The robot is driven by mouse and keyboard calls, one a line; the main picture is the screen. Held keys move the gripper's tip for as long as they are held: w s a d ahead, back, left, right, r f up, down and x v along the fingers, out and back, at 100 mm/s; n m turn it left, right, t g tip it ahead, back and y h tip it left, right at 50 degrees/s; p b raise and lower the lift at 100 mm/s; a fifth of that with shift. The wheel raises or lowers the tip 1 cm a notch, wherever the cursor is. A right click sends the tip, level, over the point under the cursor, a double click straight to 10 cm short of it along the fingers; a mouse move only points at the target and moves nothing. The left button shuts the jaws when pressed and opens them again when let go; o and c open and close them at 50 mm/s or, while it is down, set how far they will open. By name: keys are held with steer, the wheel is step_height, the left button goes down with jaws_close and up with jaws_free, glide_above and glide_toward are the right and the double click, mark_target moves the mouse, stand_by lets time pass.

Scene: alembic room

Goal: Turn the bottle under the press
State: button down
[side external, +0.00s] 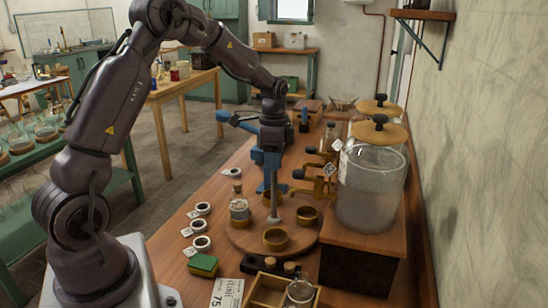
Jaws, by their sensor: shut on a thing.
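A round wooden turntable (252,239) lies on the bench. A small corked glass bottle (239,210) stands upright at its left side. The blue parts overlap, so the exact contact is hard to see. Empty round cups sit at the turntable's front (275,239) and right (308,215).
A large glass jar (372,190) stands on a wooden box (355,265) at the right, with brass taps (318,182) reaching toward the turntable. White rings (201,243), a green-topped block (203,264) and a wooden tray (262,290) lie around the turntable.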

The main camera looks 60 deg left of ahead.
steer(key=shift+r+m, duration=0.15)
steer(key=shift+m, duration=6.45)
steer(key=c, duration=1)
jaws_free()
step_height(320, 180, up, 13)
